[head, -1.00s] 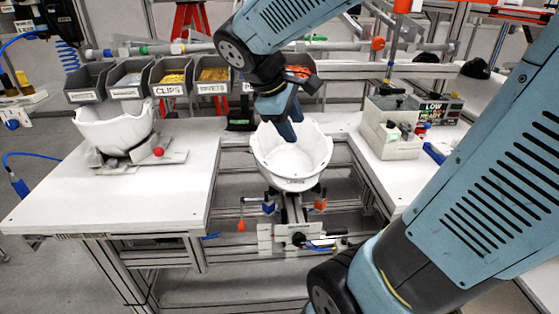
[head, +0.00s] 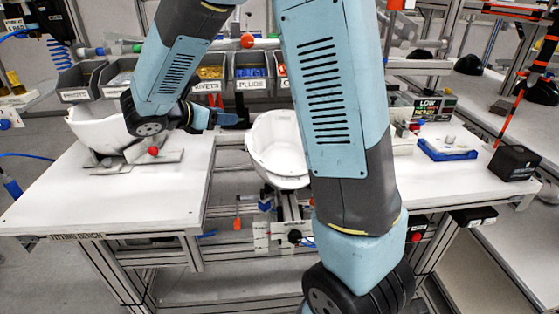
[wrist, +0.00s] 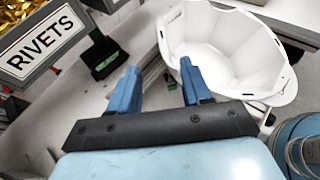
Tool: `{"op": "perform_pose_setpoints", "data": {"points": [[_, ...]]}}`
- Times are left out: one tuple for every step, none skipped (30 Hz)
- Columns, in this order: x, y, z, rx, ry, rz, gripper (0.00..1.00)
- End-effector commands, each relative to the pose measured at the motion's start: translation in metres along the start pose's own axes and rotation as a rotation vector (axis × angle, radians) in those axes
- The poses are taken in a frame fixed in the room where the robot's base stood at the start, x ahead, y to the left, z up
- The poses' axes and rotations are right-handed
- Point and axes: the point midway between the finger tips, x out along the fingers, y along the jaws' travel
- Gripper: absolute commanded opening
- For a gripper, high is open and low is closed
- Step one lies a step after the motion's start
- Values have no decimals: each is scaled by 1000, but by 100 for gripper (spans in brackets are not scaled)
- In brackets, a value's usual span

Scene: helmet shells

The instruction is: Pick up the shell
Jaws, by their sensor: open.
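A white helmet shell (head: 275,150) sits open side up on a stand in the middle gap of the bench, its right side hidden by my arm. A second white shell (head: 92,130) rests on a fixture on the left table, partly behind my arm. My gripper (head: 222,118) is between the two shells, left of the middle one, with its blue fingers pointing right. In the wrist view my fingers (wrist: 160,74) are apart with nothing between them. The middle shell (wrist: 225,50) appears beyond and right of them there, not touching as far as I can see.
Labelled parts bins (head: 208,80) line the back of the bench. A rivets bin (wrist: 38,42) is at the upper left in the wrist view. A blue tray (head: 447,149) and a black box (head: 514,162) stand on the right table. The front of the left table (head: 110,205) is clear.

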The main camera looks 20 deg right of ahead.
Motion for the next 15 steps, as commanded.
{"op": "perform_pose_setpoints", "data": {"points": [[6, 0, 0, -3, -2, -1, 48], [9, 0, 0, -3, -2, -1, 48], [16, 0, 0, -2, -2, -2, 48], [21, 0, 0, -2, -2, -3, 48], [26, 0, 0, -1, -2, -3, 48], [33, 0, 0, -1, -1, -2, 48], [38, 0, 0, 0, -1, -3, 48], [44, 0, 0, 0, -1, -3, 48], [51, 0, 0, -1, -1, -2, 48], [56, 0, -1, -1, 0, -2, 48], [60, 0, -1, -2, 0, -3, 48], [66, 0, 0, -2, -1, -3, 48], [70, 0, 0, -1, -1, -2, 48], [73, 0, -1, -1, 0, -2, 48], [76, 0, -1, -1, 0, -1, 48]]}}
